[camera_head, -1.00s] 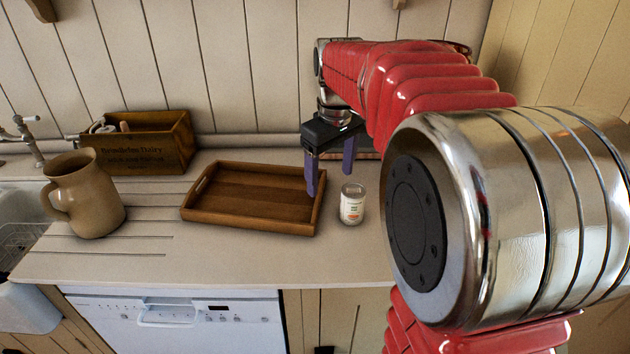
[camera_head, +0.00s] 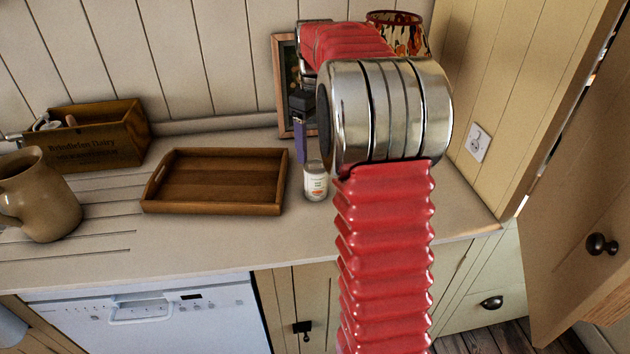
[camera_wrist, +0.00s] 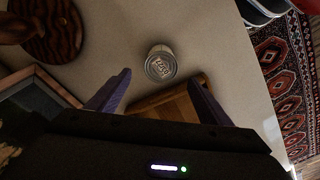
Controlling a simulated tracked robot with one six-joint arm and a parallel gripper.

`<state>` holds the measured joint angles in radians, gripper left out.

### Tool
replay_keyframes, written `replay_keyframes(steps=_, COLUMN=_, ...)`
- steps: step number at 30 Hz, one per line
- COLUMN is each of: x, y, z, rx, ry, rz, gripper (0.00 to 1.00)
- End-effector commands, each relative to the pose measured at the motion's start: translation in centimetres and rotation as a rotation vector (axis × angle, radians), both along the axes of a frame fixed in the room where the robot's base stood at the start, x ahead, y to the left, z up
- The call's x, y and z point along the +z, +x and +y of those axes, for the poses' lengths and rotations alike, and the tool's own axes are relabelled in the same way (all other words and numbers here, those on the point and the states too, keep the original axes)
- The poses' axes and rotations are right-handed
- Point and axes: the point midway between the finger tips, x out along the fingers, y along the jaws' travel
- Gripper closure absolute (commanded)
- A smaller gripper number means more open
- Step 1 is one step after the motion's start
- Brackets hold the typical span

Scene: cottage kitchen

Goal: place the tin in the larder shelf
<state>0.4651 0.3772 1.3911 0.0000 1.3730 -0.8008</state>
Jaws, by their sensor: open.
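The tin (camera_head: 316,183) is a small white can with a label and a metal lid. It stands upright on the counter, just right of the wooden tray. In the wrist view its round lid (camera_wrist: 161,66) shows beyond the fingertips, roughly midway between them. My gripper (camera_wrist: 163,82) is open and empty, its two purple fingers apart. In the head view one finger (camera_head: 301,142) shows behind and above the tin; the rest is hidden by my arm. I cannot make out a larder shelf for certain.
The wooden tray (camera_head: 215,182) lies beside the tin. A wooden crate (camera_head: 97,138) and a brown jug (camera_head: 38,198) stand farther left. A picture frame (camera_head: 283,85) leans on the back wall. A cupboard door (camera_head: 597,230) stands at the right.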

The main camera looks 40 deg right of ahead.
Motion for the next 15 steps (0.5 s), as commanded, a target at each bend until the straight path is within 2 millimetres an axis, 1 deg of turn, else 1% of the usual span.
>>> replay_keyframes(steps=5, x=-1.8, y=0.0, z=0.0, rx=0.0, ry=0.001, rz=0.003, gripper=0.27)
replay_keyframes(steps=15, x=-7.0, y=-0.1, z=0.0, rx=-0.001, ry=0.001, rz=0.003, gripper=0.27)
